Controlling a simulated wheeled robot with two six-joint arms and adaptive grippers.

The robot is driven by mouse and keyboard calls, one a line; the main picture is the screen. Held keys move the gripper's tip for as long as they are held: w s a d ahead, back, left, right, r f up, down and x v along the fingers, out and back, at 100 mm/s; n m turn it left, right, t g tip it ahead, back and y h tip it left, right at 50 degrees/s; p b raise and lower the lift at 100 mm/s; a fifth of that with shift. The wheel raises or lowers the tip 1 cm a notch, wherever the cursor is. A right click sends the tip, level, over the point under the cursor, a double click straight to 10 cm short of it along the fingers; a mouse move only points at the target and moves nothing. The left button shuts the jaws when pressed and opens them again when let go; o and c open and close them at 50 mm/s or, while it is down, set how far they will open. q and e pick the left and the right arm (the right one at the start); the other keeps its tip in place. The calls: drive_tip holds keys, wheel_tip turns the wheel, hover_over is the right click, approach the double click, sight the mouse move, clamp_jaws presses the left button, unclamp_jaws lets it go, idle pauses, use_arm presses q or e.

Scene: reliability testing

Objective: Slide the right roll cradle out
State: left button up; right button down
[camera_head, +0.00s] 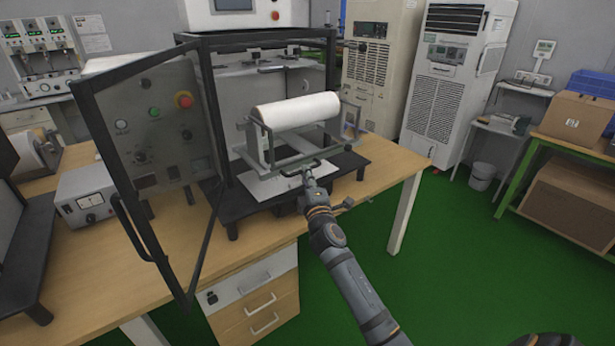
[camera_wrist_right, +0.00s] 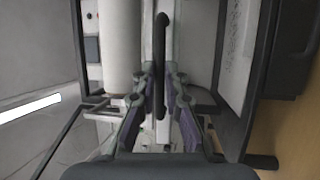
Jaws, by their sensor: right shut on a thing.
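The right roll cradle (camera_head: 268,152) is a grey metal frame carrying a white roll (camera_head: 300,110) at the front of the open dark-framed cabinet (camera_head: 205,110). Its dark handle bar (camera_head: 328,164) is on the near side. My right gripper (camera_head: 308,174) reaches in from the lower right and is shut on this handle. In the right wrist view, the handle (camera_wrist_right: 161,45) runs between the two fingers of the gripper (camera_wrist_right: 160,90), with the roll (camera_wrist_right: 118,50) to the left. My left gripper is not in view.
The cabinet's dark base (camera_head: 265,215) rests on a wooden table (camera_head: 385,185). A grey power box (camera_head: 90,195) is at left. Green floor (camera_head: 450,260) is clear at right.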

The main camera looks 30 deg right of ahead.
drive_tip(key=shift+w, duration=0.1)
drive_tip(key=c, duration=1.4)
unclamp_jaws()
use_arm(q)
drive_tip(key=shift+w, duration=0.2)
use_arm(e)
drive_tip(key=v, duration=1.2)
